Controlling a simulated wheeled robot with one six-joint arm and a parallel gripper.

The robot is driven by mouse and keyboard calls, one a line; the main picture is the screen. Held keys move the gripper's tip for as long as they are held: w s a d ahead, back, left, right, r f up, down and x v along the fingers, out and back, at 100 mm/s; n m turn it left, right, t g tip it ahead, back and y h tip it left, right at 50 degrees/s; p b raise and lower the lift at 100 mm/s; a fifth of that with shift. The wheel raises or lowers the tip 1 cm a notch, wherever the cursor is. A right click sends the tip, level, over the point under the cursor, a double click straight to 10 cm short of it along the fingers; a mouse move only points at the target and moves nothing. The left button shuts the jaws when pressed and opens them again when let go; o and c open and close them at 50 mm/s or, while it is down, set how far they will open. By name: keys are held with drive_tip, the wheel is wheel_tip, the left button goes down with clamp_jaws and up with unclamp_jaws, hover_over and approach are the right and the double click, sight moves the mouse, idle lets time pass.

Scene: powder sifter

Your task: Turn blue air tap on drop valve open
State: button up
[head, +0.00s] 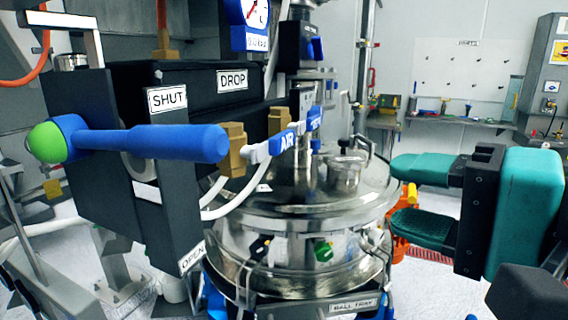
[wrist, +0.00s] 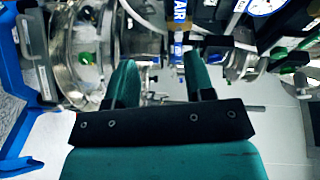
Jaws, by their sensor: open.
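The drop valve (head: 185,80) is a black block at the left in the head view, labelled DROP. Its thick blue lever (head: 170,143) with a green end lies roughly level, nearer the SHUT label (head: 167,98) than the OPEN label (head: 192,257). The smaller blue air tap (head: 283,143), marked AIR, sits on a brass fitting (head: 234,148) at the valve's right side. A blue AIR-marked part shows at the top of the wrist view (wrist: 180,17). My teal gripper (head: 396,193) is open and empty, right of the tap and apart from it. Its fingers point toward the machine in the wrist view (wrist: 160,68).
A round steel sifter (head: 290,215) with a lidded top stands below the tap. White hoses (head: 232,203) curve beside the valve. A blue-framed gauge (head: 250,22) hangs above. A wall bench (head: 455,120) is far behind. Space between gripper and tap looks clear.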

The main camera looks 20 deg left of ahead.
drive_tip(key=r+m+t+y, duration=0.1)
drive_tip(key=m, duration=0.1)
drive_tip(key=p, duration=1)
approach(288, 142)
drive_tip(key=p+x, duration=0.3)
drive_tip(key=x, duration=0.1)
drive_tip(key=p+x, duration=0.3)
drive_tip(key=x, duration=0.2)
drive_tip(key=shift+a+r, duration=0.15)
drive_tip(key=shift+r, duration=0.1)
drive_tip(key=shift+w+a+f+p, duration=0.15)
drive_tip(key=shift+w+a+p, duration=0.1)
drive_tip(key=shift+a, duration=0.1)
drive_tip(key=shift+w+a+f+p, duration=0.1)
drive_tip(key=shift+a+p, duration=0.15)
drive_tip(key=shift+a, duration=0.1)
clamp_jaws()
